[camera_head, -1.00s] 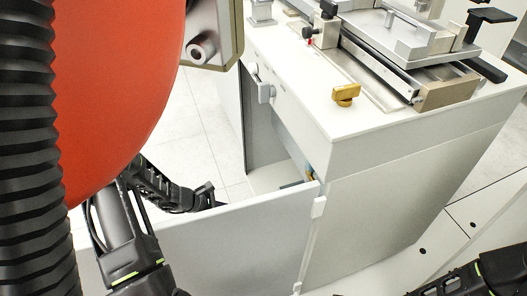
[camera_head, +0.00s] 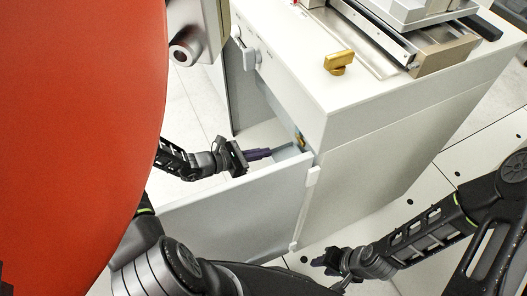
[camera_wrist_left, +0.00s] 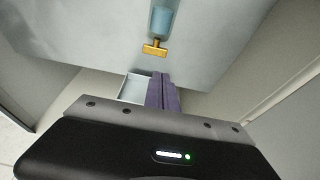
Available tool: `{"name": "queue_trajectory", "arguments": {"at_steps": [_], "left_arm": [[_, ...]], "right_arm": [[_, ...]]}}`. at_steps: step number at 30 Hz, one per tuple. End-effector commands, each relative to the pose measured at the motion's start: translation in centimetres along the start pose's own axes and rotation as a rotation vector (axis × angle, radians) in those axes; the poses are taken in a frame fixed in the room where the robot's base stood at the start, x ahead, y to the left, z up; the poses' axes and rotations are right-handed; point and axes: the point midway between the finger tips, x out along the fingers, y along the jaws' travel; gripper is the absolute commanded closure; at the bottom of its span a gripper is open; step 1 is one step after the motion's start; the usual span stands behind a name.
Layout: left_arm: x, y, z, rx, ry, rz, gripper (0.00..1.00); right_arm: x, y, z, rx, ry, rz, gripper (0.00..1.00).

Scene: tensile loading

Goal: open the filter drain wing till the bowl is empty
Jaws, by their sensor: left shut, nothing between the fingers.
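The filter has a blue translucent bowl (camera_wrist_left: 160,20) with a brass drain wing (camera_wrist_left: 155,48) at its end, mounted inside the cabinet. The wing also shows small in the head view (camera_head: 301,142). How much is in the bowl is too small to tell. My left gripper (camera_head: 268,153) reaches over the open door into the cabinet, left of the wing. Its purple fingers are together and empty; in the left wrist view the fingers (camera_wrist_left: 162,92) point toward the wing, apart from it. My right gripper (camera_head: 330,262) hangs low outside the cabinet; its jaws are unclear.
The cabinet door (camera_head: 235,215) stands open in front of my left arm. A pale tray (camera_wrist_left: 135,88) lies beside the fingers inside the cabinet. A brass knob (camera_head: 338,63) and a metal machine (camera_head: 425,45) are on the cabinet top. A large red surface (camera_head: 75,140) blocks the left.

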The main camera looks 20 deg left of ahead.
Motion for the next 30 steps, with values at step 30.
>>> {"name": "queue_trajectory", "arguments": {"at_steps": [30], "left_arm": [[11.4, 0.0, 1.2, 0.0, 0.001, 0.0, 1.0]], "right_arm": [[0.9, 0.3, 0.0, 0.0, 0.0, 0.0, 0.64]]}}
